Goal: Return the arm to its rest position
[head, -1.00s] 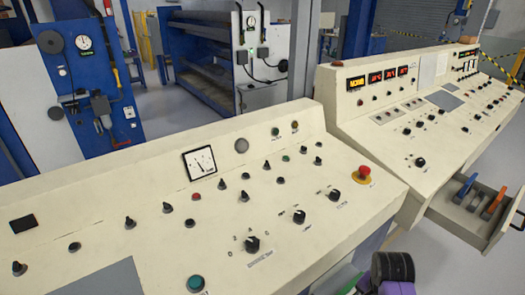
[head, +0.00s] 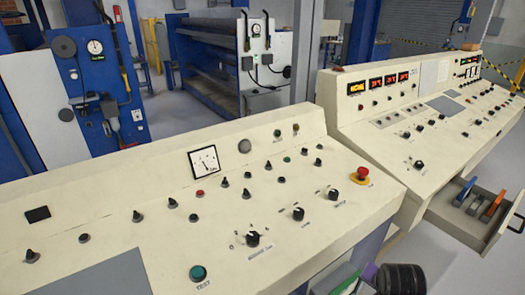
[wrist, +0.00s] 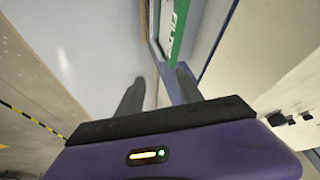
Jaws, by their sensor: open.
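My gripper (wrist: 160,75) shows in the wrist view. Its two dark fingers stand apart with nothing between them, so it is open and empty. Its purple body and black front bar fill the bottom of that view. A green panel with white lettering (wrist: 181,25) and a pale frame lie beyond the fingers. In the head view the fingers are not visible. A dark rounded part of my arm (head: 400,279) shows at the bottom edge, in front of the near cream control console (head: 140,245).
A second cream console (head: 440,130) stands at the right, with an open drawer (head: 475,220) holding blue and orange handles. A red emergency button (head: 361,174) sits on the near console. Blue machines (head: 85,85) stand behind. Grey floor (head: 490,268) shows at the lower right.

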